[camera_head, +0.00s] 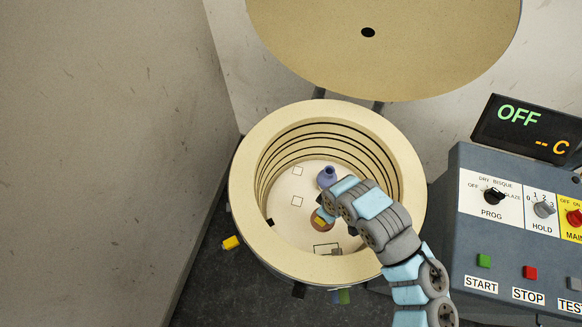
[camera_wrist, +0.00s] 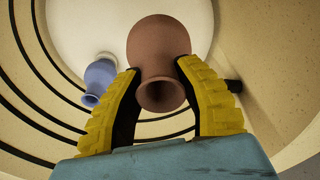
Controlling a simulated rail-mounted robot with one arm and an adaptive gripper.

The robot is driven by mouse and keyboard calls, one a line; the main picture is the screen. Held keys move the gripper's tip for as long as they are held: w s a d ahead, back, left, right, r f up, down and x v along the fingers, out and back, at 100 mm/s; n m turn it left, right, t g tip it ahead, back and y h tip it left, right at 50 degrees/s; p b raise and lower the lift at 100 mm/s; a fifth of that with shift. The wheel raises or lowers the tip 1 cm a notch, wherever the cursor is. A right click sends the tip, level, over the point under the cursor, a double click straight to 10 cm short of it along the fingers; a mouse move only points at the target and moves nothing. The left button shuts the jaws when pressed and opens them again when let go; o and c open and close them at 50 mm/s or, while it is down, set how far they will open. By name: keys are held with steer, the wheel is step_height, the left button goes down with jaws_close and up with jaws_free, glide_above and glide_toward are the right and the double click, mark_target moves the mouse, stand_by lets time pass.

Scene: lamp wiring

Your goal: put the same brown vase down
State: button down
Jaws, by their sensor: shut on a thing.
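The brown vase (camera_wrist: 158,58) is between the two yellow fingers of my gripper (camera_wrist: 160,100) in the wrist view. The fingers are shut on it near its neck, and its mouth faces the camera. In the head view my gripper (camera_head: 322,217) is down inside the round kiln (camera_head: 245,190), and only a little of the brown vase (camera_head: 322,228) shows beside the fingers. Whether its base touches the kiln floor (camera_head: 290,222) cannot be told. A blue vase (camera_head: 327,177) stands on the floor behind my gripper, and it also shows at left in the wrist view (camera_wrist: 98,80).
Outlined squares mark the kiln floor, a larger one (camera_head: 327,249) near the front; the floor's left side is clear. The round lid (camera_head: 400,60) is raised behind. A control box (camera_head: 500,240) with an OFF display (camera_head: 525,122) stands at right.

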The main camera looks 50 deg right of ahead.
steer(key=shift+s+d+f+b, duration=0.1)
steer(key=shift+s+f+b, duration=0.15)
steer(key=shift+s+f, duration=0.25)
steer(key=shift+s+d+f+b, duration=0.1)
steer(key=shift+s+f+b, duration=0.15)
steer(key=shift+f, duration=0.3)
steer(key=w+f+b, duration=0.5)
steer(key=w+f, duration=0.7)
steer(key=w, duration=0.1)
steer(key=shift+w+a+f, duration=0.4)
steer(key=c, duration=0.8)
jaws_free()
steer(key=shift+f, duration=0.1)
steer(key=shift+o, duration=0.2)
step_height(320, 180, up, 12)
steer(key=s+p, duration=0.1)
steer(key=p, duration=0.1)
steer(key=shift+s+p, duration=0.2)
steer(key=shift+p, duration=0.1)
